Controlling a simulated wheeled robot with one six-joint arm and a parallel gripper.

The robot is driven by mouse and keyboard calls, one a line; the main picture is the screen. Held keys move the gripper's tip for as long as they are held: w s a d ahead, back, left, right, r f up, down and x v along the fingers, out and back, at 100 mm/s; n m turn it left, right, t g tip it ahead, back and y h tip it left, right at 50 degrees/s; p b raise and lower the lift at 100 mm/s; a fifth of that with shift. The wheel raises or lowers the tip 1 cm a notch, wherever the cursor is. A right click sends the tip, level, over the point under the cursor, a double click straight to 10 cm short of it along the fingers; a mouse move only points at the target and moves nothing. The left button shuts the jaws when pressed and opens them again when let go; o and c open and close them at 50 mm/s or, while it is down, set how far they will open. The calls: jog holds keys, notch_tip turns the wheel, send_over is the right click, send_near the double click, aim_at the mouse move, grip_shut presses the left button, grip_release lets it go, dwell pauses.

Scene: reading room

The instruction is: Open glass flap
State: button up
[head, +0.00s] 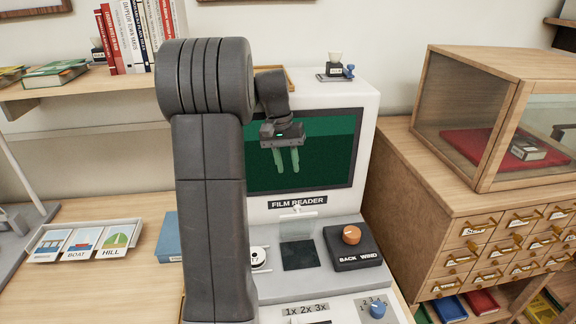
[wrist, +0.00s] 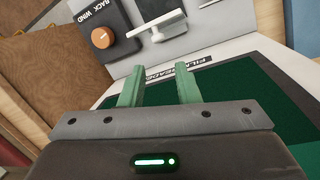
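The film reader (head: 345,100) is a white machine with a dark green screen (head: 335,140). Below its label, a small see-through glass flap (head: 297,229) with a white bar handle (head: 297,212) sits by a dark square plate (head: 299,256). The white handle also shows at the top of the wrist view (wrist: 157,27); little of the flap shows there. My gripper (head: 287,168) hangs in front of the screen, above the flap and apart from it. Its two green fingers are spread with nothing between them, as the wrist view also shows (wrist: 158,85).
A black box labelled BACK WIND with an orange knob (head: 351,235) is right of the flap. A blue knob (head: 378,309) is at the front. A wooden drawer cabinet (head: 470,235) with a glass case stands right. Picture cards (head: 83,242) lie left. Space between gripper and flap looks clear.

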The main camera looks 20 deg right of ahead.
jog(key=shift+s+d+f, duration=0.1)
jog(key=shift+s+d, duration=0.05)
jog(key=c, duration=0.4)
jog(key=shift+s+d+f+n+t, duration=0.25)
jog(key=shift+n+t, duration=0.15)
jog(key=shift+n, duration=0.2)
grip_shut()
jog(key=n+t, duration=0.2)
jog(key=n, duration=0.1)
send_over(297, 221)
jog(key=w+d, duration=0.1)
jog(key=w, duration=0.3)
notch_tip(297, 221, down, 10)
jog(key=shift+f+y, duration=0.25)
jog(key=shift+y, duration=0.15)
jog(key=shift+s, duration=0.15)
